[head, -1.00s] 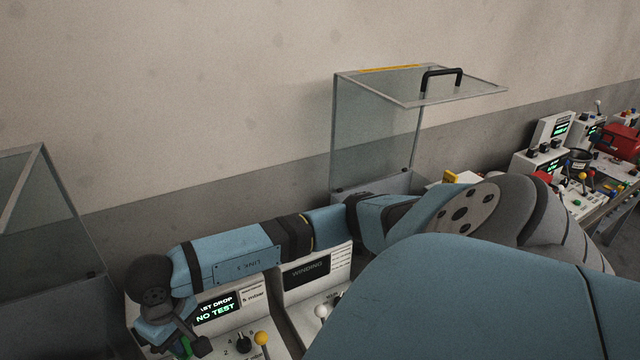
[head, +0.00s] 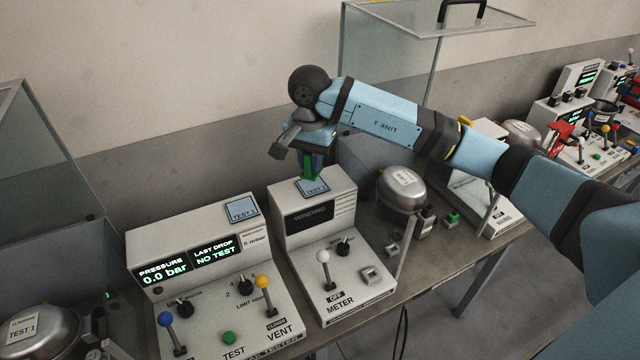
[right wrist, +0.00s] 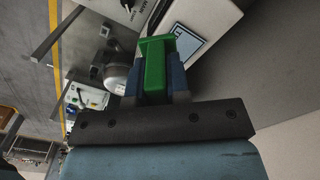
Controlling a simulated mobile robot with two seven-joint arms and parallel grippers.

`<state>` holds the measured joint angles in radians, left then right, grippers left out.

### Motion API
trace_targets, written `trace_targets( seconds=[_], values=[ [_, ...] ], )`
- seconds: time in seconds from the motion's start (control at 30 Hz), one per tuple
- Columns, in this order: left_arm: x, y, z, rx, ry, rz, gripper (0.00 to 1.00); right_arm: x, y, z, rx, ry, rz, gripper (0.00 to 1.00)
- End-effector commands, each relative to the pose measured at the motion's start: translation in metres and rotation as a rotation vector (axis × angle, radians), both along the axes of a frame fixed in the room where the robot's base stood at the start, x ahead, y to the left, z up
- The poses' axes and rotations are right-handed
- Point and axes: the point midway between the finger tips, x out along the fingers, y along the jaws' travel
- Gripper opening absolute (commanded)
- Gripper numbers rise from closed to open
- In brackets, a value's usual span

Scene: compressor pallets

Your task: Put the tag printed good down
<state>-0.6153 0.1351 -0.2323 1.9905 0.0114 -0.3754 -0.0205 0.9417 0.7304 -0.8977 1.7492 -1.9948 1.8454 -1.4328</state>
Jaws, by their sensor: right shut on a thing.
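A green tag (head: 311,173) is between the fingers of my right gripper (head: 312,162). I cannot read any print on it. The right gripper is shut on it, just above the top of the winding meter box (head: 290,200), by a blue-edged square marked TEST 2 (head: 313,188). In the right wrist view the green tag (right wrist: 154,64) stands out from the fingers, and the blue-edged square (right wrist: 190,42) shows beside it. I cannot tell whether the tag touches the box. My left gripper is not in view.
A leak tester (head: 190,245) with a TEST 1 square (head: 241,209) on top stands left of the meter. A silver compressor (head: 403,187) is at the meter's right, another (head: 35,335) at lower left. A clear raised hood (head: 395,50) is behind my right arm.

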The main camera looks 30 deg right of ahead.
Motion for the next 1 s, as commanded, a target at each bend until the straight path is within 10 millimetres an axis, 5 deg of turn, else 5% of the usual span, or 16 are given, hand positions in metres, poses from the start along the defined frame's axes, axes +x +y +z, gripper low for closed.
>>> trace_targets(
  seconds=[0.2,0.43,0.57,1.0],
  values=[
    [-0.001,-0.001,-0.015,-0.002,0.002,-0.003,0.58,0.051,-0.023,0.07,0.002,-0.004,-0.494,0.0],
    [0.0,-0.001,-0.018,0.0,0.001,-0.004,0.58,0.065,-0.033,0.099,-0.001,0.002,-0.709,0.0],
    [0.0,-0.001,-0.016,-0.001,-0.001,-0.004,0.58,0.065,-0.033,0.079,-0.002,0.008,-0.724,0.0],
    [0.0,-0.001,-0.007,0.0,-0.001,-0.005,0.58,0.064,-0.033,-0.03,-0.001,0.006,-0.723,0.0]
  ],
)
